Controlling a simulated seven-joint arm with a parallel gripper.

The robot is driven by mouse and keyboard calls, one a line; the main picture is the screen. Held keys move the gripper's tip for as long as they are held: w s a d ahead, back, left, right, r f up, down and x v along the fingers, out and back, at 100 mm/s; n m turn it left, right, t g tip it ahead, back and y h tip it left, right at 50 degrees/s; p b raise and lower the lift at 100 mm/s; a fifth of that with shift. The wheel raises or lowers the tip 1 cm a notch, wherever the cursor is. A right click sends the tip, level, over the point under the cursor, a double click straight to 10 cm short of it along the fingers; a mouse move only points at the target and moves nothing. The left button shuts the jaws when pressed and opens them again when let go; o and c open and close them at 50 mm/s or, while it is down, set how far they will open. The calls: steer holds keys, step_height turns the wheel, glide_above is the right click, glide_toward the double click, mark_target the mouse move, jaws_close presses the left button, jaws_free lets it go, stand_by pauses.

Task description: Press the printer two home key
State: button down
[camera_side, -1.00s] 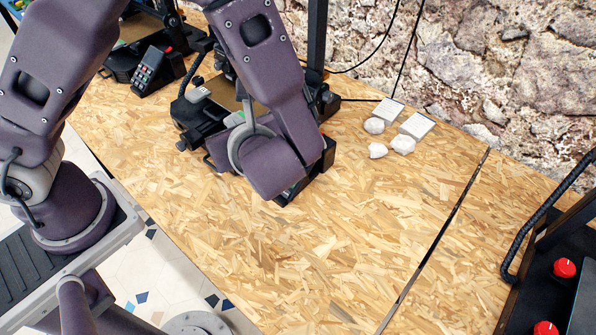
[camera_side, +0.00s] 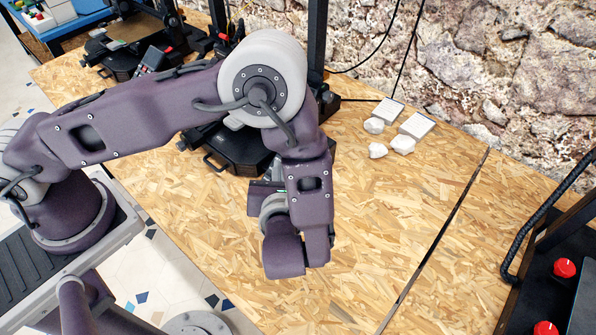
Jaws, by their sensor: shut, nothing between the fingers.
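The middle printer (camera_side: 235,150), black with a dark base, stands on the wooden bench behind my arm. I take it to be printer two. My forearm and wrist cover its right front, so its keypad and home key cannot be made out. My gripper (camera_side: 264,197) shows only as a dark, boxy part at the left of my wrist, in front of the printer. It is shut and empty. Its fingertips are not clear, and I cannot tell whether it touches anything.
Another printer (camera_side: 115,50) with a keypad of coloured keys (camera_side: 153,60) stands at the back left. White blocks and pale lumps (camera_side: 403,144) lie on the bench by the stone wall. Dark equipment with red knobs (camera_side: 565,267) is at the right edge. The front bench is clear.

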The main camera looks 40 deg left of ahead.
steer(key=shift+w+f, duration=0.9)
steer(key=shift+f, duration=0.25)
steer(key=shift+w+f, duration=0.9)
steer(key=shift+f, duration=0.25)
steer(key=shift+w+f, duration=0.25)
steer(key=shift+f, duration=0.05)
stand_by(0.3)
